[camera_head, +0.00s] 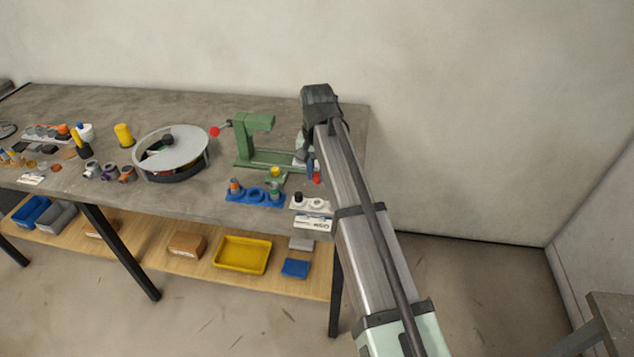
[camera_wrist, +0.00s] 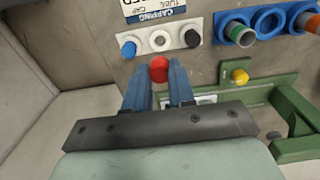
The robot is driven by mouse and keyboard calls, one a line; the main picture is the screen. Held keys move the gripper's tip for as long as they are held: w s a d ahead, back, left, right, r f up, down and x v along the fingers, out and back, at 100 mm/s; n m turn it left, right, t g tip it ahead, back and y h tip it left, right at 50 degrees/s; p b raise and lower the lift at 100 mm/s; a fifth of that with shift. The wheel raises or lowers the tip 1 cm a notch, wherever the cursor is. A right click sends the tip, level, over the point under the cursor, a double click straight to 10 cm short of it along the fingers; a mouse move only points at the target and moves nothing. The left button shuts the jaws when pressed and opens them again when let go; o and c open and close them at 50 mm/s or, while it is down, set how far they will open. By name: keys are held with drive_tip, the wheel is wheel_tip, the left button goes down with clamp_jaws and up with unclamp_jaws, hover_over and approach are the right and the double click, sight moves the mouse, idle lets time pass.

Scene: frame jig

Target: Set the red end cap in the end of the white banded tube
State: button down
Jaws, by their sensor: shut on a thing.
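My gripper (camera_wrist: 160,75) has two blue fingers shut on the red end cap (camera_wrist: 158,68). In the head view the red cap (camera_head: 317,179) shows beside my arm, above the bench near the white capping plate (camera_head: 326,212). A white-banded tube cannot be made out for sure. A pale piece (camera_wrist: 205,99) shows partly behind the fingers, by the green fixture (camera_wrist: 258,95); I cannot tell what it is. The blue rack (camera_wrist: 270,20) holds one tube with a green band (camera_wrist: 240,33) and one with an orange band (camera_wrist: 310,20).
The capping plate carries a blue cap (camera_wrist: 129,49), an empty-looking white ring (camera_wrist: 159,40) and a black cap (camera_wrist: 192,38). A round carousel (camera_head: 183,138) stands to the left. The bench's right edge is close.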

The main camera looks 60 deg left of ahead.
sight(317, 174)
drive_tip(key=shift+r, duration=1.9)
drive_tip(key=shift+a+f, duration=0.15)
drive_tip(key=w+a+r, duration=0.1)
drive_tip(key=w+a, duration=0.2)
drive_tip(key=a, duration=0.6)
drive_tip(key=w+a+r, duration=0.1)
drive_tip(key=w+a, duration=0.3)
drive_tip(key=a, duration=0.5)
drive_tip(key=shift+s+d+f, duration=0.1)
drive_tip(key=shift+f, duration=1.3)
drive_tip(key=shift+d+f, duration=0.1)
drive_tip(key=shift+f, duration=1.25)
drive_tip(key=shift+f, duration=0.35)
drive_tip(key=shift+f, duration=0.35)
